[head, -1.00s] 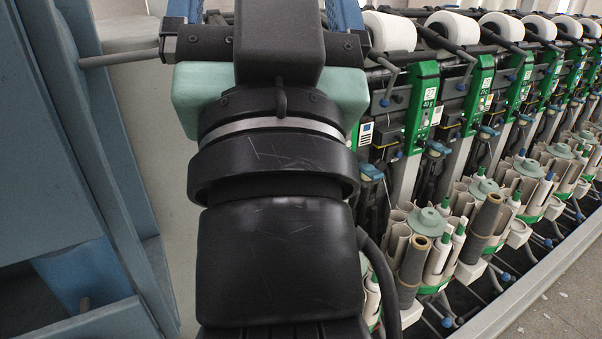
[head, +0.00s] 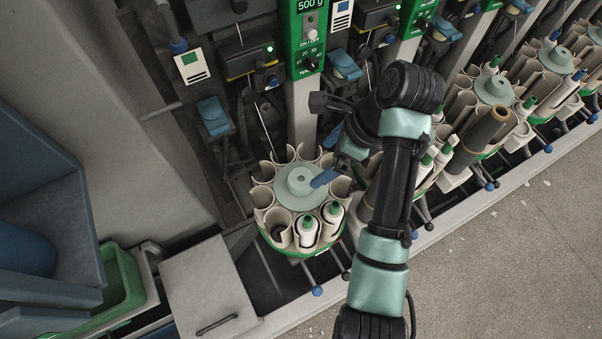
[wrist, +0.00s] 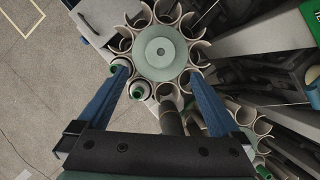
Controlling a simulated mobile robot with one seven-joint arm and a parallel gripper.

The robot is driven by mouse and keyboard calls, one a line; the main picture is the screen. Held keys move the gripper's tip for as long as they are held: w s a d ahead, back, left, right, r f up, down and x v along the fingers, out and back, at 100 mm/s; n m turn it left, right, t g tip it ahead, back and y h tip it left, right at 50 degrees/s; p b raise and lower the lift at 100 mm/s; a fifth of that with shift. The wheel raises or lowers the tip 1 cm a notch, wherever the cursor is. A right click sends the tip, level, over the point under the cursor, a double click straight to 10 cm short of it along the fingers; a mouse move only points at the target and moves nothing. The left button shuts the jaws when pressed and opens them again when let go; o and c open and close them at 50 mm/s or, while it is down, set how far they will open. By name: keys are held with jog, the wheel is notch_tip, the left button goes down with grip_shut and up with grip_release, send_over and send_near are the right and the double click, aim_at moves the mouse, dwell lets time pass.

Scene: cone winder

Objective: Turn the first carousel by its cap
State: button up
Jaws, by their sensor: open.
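The first carousel (head: 264,197) stands at the left end of the row in the head view. It is a ring of beige cups with a round, pale green cap (head: 300,184) in its middle. Two white bobbins with green tips stand in its front cups, one of them here (head: 307,231). In the wrist view the cap (wrist: 160,49) lies ahead of my gripper (wrist: 160,78). The two blue fingers are wide apart, with nothing between their tips but the carousel beyond. In the head view a blue finger shows at the cap's right edge; I cannot tell whether it touches.
More carousels (head: 494,92) stand to the right along the winder. A dark, tapered tube (head: 478,140) sticks up by the second one. At the left are a grey box (head: 208,290) and a green bin (head: 119,285). The floor (head: 520,240) in front is clear.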

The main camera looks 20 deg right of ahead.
aim_at(301, 178)
jog(key=b+x, duration=0.2)
jog(key=x, duration=1)
jog(key=shift+w+a+f+b, duration=0.15)
jog(key=shift+f+b, duration=0.1)
jog(key=shift+b, duration=0.15)
jog(key=shift+c, duration=0.3)
grip_shut()
